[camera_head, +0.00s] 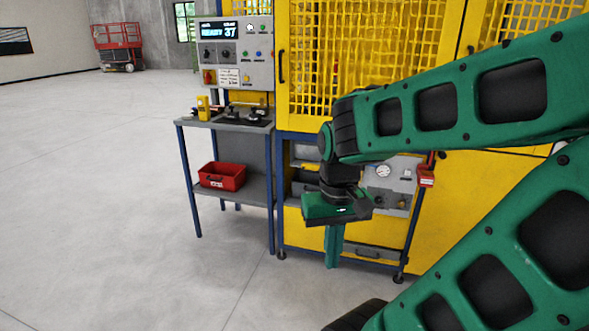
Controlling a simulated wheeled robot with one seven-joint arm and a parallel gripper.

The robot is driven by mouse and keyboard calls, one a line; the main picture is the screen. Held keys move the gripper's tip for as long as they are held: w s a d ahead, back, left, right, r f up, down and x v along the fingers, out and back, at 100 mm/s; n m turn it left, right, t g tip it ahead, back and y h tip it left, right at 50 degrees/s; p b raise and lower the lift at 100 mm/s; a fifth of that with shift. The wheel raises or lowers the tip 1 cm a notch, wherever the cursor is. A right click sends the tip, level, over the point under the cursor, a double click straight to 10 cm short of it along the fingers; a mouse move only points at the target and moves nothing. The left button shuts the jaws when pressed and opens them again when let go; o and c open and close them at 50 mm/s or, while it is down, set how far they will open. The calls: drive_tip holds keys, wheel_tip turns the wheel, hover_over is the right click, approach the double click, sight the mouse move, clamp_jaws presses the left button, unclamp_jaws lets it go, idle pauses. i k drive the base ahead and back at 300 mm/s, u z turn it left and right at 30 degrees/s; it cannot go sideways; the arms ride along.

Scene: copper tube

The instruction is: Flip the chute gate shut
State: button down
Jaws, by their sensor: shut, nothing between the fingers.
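My gripper (334,260) is shut and empty, with its green fingers pointing down in front of the lower part of the yellow machine (436,215). Behind it is an open recess (303,186) with grey metal parts and a small yellow piece (308,166) to the left of my wrist. I cannot tell whether this yellow piece is the chute gate. My wrist and gripper hide the middle of the recess, so the gate's position cannot be made out. No contact between my fingers and the machine can be seen.
A grey panel with a round gauge (383,171) is right of my wrist, with a red box (426,176) beside it. A blue-legged bench (183,165) with a red bin (222,175) stands left, under a control panel (237,52). The floor at left is clear.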

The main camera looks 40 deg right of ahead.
sight(308, 167)
drive_tip(key=z, duration=0.35)
drive_tip(key=i, duration=1.05)
drive_tip(key=z, duration=1.15)
drive_tip(key=i, duration=0.6)
drive_tip(key=z, duration=0.4)
